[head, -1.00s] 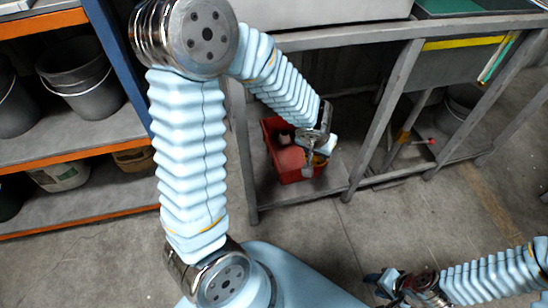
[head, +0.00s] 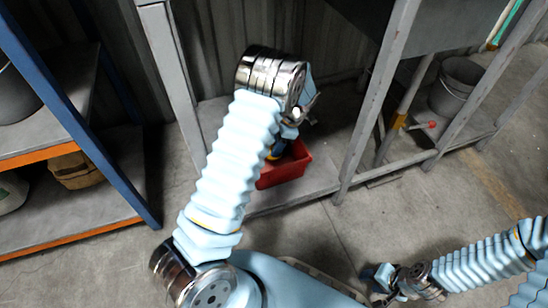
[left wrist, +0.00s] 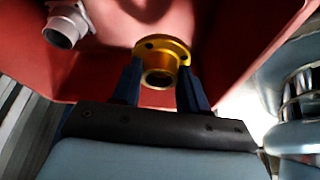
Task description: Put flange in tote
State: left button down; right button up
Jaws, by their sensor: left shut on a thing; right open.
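The yellow flange (left wrist: 163,50) is between the two blue fingers of my left gripper (left wrist: 160,68), which is shut on it. In the left wrist view the flange appears against the inside of the red tote (left wrist: 235,25). I cannot tell whether it touches the tote. In the head view the tote (head: 288,174) stands on the lower shelf, partly hidden by my left arm. My left gripper (head: 277,150) is at the tote, mostly hidden by its own wrist. My right gripper (head: 372,281) is open and empty, low on the right, far from the tote.
A grey pipe fitting (left wrist: 66,25) is inside the tote at the upper left. The grey bench leg (head: 372,105) stands right of the tote. A grey bucket (head: 457,88) stands further right. An orange-edged shelf rack (head: 70,235) is at left.

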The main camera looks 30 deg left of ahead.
pick_arm(q)
notch_tip(320, 180, down, 8)
jog(key=shift+r+b, duration=0.1)
jog(key=shift+b, duration=0.45)
jog(key=shift+f, duration=0.2)
jog(key=c, duration=0.6)
grip_release()
jog(key=shift+r, duration=0.15)
jog(key=shift+d+r, duration=0.1)
jog(key=shift+r, duration=0.2)
jog(key=p+v, duration=0.1)
jog(key=v, duration=1)
jog(key=shift+d+r+p, duration=0.1)
jog(key=shift+r+p, duration=0.1)
jog(key=shift+p, duration=0.2)
